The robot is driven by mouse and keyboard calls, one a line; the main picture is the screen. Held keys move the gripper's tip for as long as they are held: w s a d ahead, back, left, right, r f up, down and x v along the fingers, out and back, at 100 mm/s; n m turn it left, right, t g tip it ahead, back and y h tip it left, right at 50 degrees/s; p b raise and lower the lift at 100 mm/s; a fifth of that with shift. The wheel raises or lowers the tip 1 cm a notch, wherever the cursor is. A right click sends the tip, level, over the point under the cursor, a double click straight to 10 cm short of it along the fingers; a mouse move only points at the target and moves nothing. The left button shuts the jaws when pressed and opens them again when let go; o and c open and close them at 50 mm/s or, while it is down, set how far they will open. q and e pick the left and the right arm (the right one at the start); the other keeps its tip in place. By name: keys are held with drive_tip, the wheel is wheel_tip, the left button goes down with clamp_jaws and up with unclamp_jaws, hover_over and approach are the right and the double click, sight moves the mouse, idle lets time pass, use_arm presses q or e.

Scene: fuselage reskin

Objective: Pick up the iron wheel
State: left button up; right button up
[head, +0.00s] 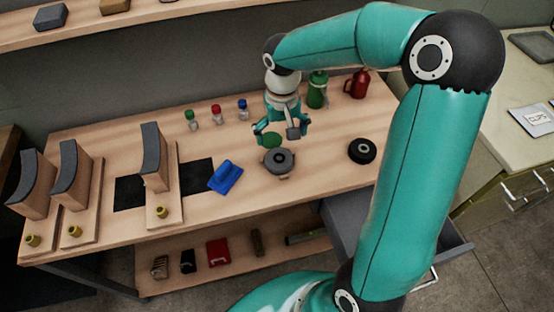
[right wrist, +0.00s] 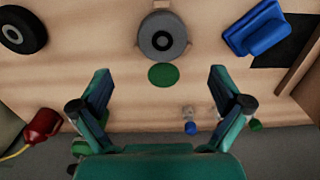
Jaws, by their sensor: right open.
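A grey wheel with a dark hub, which looks like the iron wheel (head: 278,160), lies flat on the wooden bench. It also shows at the top middle of the right wrist view (right wrist: 162,36). A flat green disc (head: 272,140) lies just behind it and shows in the right wrist view (right wrist: 163,75). My right gripper (head: 283,134) is open and empty above the bench, behind the grey wheel and over the disc's area. In the right wrist view its fingers (right wrist: 160,78) are spread wide, apart from the wheel. My left gripper is not in view.
A black wheel (head: 362,150) lies to the right. A blue tool (head: 225,176) lies to the left. A green bottle (head: 317,90), a red can (head: 357,84) and several small capped bottles stand behind. Curved blocks on boards (head: 154,157) occupy the left side. A drawer (head: 352,215) is open below.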

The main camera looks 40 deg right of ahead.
hover_over(279, 157)
drive_tip(key=f, duration=0.4)
drive_tip(key=shift+s+f, duration=0.35)
drive_tip(key=shift+f, duration=0.05)
drive_tip(key=shift+w+f, duration=0.15)
drive_tip(key=shift+f, duration=1.2)
drive_tip(key=shift+w+f, duration=0.15)
drive_tip(key=shift+f, duration=1.15)
drive_tip(key=c, duration=1.6)
drive_tip(key=shift+c, duration=0.2)
drive_tip(key=shift+r+p, duration=0.15)
drive_tip(key=shift+p, duration=0.15)
